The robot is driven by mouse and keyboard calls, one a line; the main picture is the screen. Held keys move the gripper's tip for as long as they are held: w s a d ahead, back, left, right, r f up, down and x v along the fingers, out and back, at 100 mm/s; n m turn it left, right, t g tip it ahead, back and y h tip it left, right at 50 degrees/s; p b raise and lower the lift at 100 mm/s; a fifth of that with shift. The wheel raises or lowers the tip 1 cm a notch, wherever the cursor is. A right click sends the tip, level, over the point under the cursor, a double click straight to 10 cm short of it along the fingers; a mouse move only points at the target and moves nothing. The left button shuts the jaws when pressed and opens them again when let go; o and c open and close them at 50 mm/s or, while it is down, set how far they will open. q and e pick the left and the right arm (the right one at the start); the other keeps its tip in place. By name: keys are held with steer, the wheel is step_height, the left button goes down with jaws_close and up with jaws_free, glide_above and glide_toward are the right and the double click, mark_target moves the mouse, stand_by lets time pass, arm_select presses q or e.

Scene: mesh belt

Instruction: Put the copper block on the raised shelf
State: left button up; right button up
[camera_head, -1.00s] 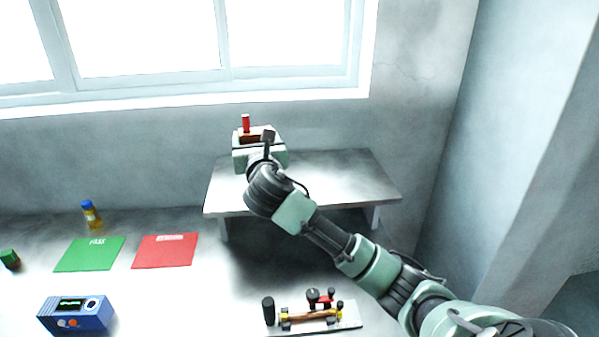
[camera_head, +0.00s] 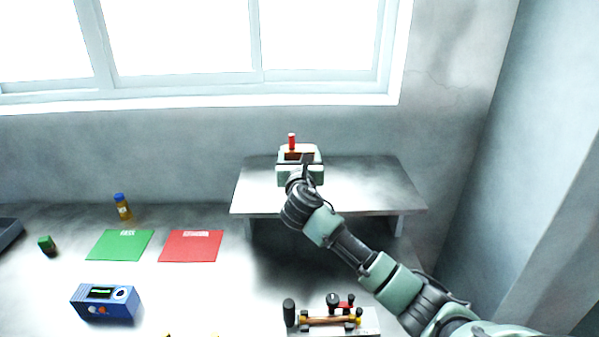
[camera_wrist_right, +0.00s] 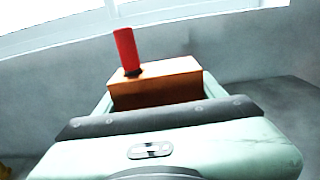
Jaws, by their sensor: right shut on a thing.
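The copper block (camera_head: 294,155) is an orange-brown box held in my right gripper (camera_head: 300,163) over the left part of the raised shelf (camera_head: 370,182). In the right wrist view the block (camera_wrist_right: 165,88) sits between the pale green jaws, its lower part hidden by them. A red cylinder (camera_head: 292,140) with a dark base rises at the block's left end; it also shows in the wrist view (camera_wrist_right: 126,50). I cannot tell whether it is fixed to the block. The gripper hides whether the block touches the shelf. My left gripper is not in view.
The shelf's right part is clear. On the table are a green mat (camera_head: 120,246), a red mat (camera_head: 190,247), a blue meter (camera_head: 105,303), a bottle (camera_head: 122,207), a green block (camera_head: 46,246) and a fixture with black knobs (camera_head: 335,318). The wall and window stand behind the shelf.

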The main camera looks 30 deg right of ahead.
steer(key=shift+f, duration=2.85)
steer(key=o, duration=1.7)
steer(key=shift+f, duration=0.15)
steer(key=shift+s+a, duration=0.2)
steer(key=shift+s, duration=0.15)
steer(key=b+v, duration=0.1)
steer(key=v, duration=1)
steer(key=shift+b, duration=0.3)
